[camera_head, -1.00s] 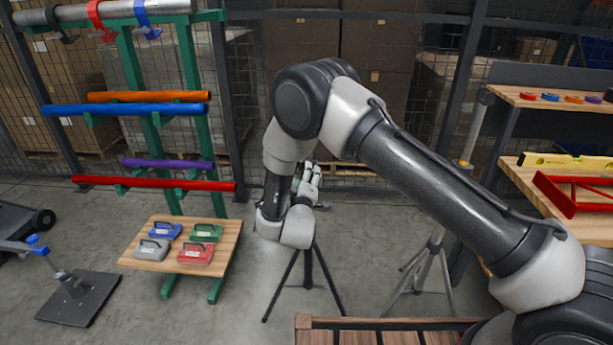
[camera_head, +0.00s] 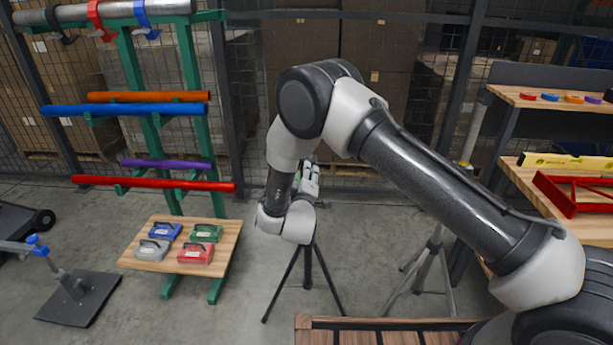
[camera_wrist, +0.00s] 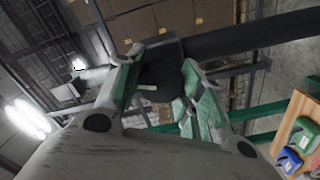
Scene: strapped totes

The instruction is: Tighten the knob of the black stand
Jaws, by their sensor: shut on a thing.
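The black stand (camera_head: 307,268) stands on the floor in the head view, its thin legs spread. Its upper part is hidden behind my wrist. My gripper (camera_head: 309,172) is at the stand's upper part, partly hidden by my own arm. In the wrist view, my gripper (camera_wrist: 160,82) has its two green-padded fingers on either side of a round black knob (camera_wrist: 157,77) with a small pale mark. It is shut on this knob. The stand's dark post (camera_wrist: 245,36) runs from behind the knob to the right.
A wooden table with several coloured cases (camera_head: 205,268) stands to the left, below a green rack (camera_head: 139,90) of coloured pipes. A grey tripod (camera_head: 421,258) stands to the right. A wooden slatted surface (camera_head: 395,324) lies at the front. Open floor surrounds the black stand.

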